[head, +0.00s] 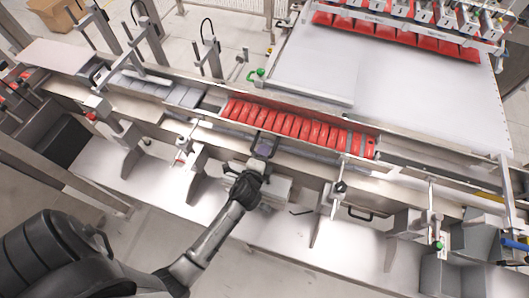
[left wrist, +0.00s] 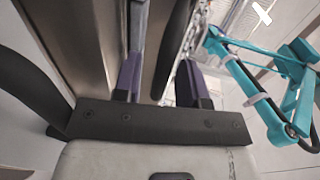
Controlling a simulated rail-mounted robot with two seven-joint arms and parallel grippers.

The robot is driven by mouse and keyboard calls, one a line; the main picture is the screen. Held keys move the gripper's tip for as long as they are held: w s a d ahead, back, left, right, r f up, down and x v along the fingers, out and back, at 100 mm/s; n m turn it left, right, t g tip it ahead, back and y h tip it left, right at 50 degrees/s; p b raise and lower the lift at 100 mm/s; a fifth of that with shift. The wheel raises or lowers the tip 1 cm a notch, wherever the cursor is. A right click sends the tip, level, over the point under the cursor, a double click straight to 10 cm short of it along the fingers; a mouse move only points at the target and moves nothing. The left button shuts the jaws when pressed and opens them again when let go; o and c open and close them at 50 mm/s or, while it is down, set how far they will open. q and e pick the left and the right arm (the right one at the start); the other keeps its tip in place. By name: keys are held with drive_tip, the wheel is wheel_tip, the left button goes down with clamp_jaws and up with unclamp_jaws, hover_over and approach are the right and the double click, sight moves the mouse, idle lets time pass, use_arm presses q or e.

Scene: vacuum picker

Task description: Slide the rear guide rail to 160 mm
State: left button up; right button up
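A row of red packs (head: 300,127) stands in a lane between long metal guide rails. The far rail (head: 318,112) runs behind the packs; the near rail (head: 215,122) runs in front. I cannot tell any scale or millimetre mark. My left gripper (head: 264,149) is at the near side of the lane, by the near rail, just in front of the packs. In the left wrist view, its two dark purple fingers (left wrist: 160,82) stand apart, with a metal strip (left wrist: 160,45) showing between them. I cannot tell whether they touch it. My right gripper is not in view.
A large white table (head: 420,100) lies beyond the lane, under a row of suction heads (head: 420,15) over red packs. Upright posts (head: 210,50) stand at the back left. Clamp brackets (head: 335,195) stand along the front. A teal frame (left wrist: 290,85) shows in the left wrist view.

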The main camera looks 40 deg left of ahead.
use_arm(q)
drive_tip(key=shift+c, duration=0.3)
clamp_jaws()
idle(0.3)
